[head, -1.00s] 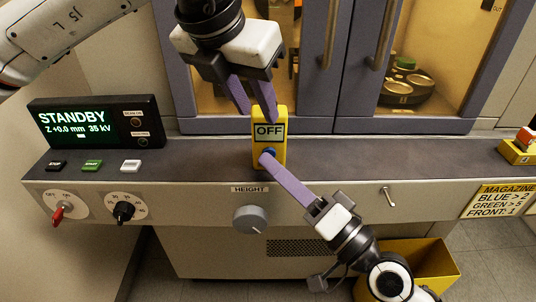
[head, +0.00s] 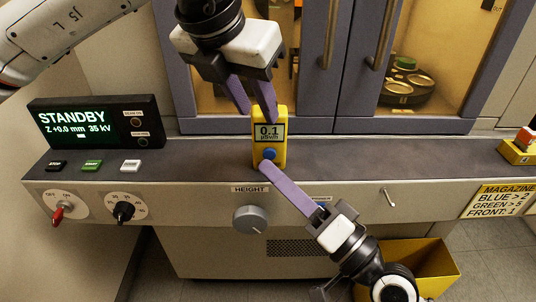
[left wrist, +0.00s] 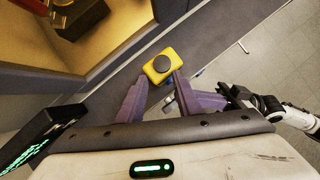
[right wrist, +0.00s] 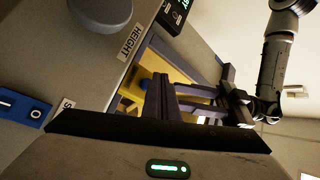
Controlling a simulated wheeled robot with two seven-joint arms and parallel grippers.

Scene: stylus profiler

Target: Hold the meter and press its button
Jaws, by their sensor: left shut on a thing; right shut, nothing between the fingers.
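The yellow meter (head: 284,150) stands upright on the dark ledge, its screen (head: 269,132) reading 0.1 with a small unit line below. Its blue button (head: 269,154) is in view under the screen. My left gripper (head: 258,112) is shut on the top of the meter from above; the left wrist view shows the meter's top (left wrist: 160,66) between the purple fingers. My right gripper (head: 264,167) is shut and empty, its fingertips just below and in front of the button, with a small gap seen. In the right wrist view the meter (right wrist: 170,72) is partly hidden by the fingers.
A standby display (head: 90,122) and several push buttons sit at the left of the ledge. A height knob (head: 250,219) is on the front panel below. Cabinet doors (head: 310,65) stand behind the meter. A yellow bin (head: 425,262) is on the floor at lower right.

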